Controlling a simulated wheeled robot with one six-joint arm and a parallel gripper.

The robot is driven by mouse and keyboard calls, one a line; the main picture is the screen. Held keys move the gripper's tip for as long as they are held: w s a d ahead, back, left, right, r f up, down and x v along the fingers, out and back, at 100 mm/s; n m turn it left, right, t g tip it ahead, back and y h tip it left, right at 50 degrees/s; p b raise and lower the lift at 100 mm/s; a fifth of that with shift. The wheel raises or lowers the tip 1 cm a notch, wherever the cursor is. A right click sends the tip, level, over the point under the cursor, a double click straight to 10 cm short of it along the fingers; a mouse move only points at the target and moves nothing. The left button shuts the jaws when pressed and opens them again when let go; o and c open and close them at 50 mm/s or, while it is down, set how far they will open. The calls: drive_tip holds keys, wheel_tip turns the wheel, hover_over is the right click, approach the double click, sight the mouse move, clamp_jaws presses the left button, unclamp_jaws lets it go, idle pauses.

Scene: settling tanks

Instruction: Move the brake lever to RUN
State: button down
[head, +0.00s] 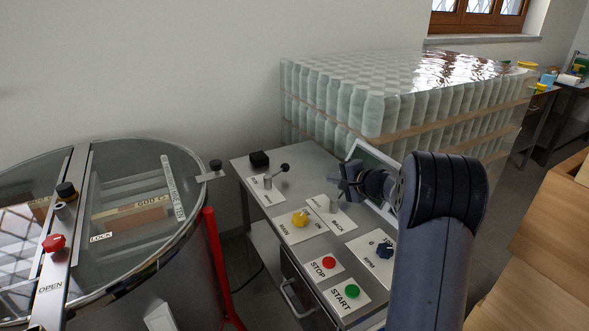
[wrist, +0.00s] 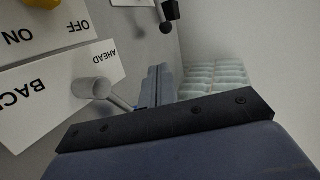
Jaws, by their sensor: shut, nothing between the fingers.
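A small lever with a dark ball knob (head: 284,167) stands on a labelled plate (head: 265,191) at the far left of the metal control panel; it appears to be the brake lever. Its arm leans to the right, and its plate's lettering is too small to read surely. A dark ball on a thin rod (wrist: 166,27), likely the same lever, shows at the top of the wrist view. My gripper (head: 343,181) is shut and empty above the panel, right of this lever and apart from it. Its closed fingers also show in the wrist view (wrist: 158,84).
A grey AHEAD/BACK selector (wrist: 88,89) sits near my gripper. A round tank (head: 150,260) stands left, wrapped jars (head: 400,95) behind.

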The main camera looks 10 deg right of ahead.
drive_tip(key=p+x, duration=0.5)
drive_tip(key=x, duration=1.4)
drive_tip(key=shift+w+a, duration=0.2)
drive_tip(key=shift+w, duration=0.2)
drive_tip(key=shift+d, duration=0.15)
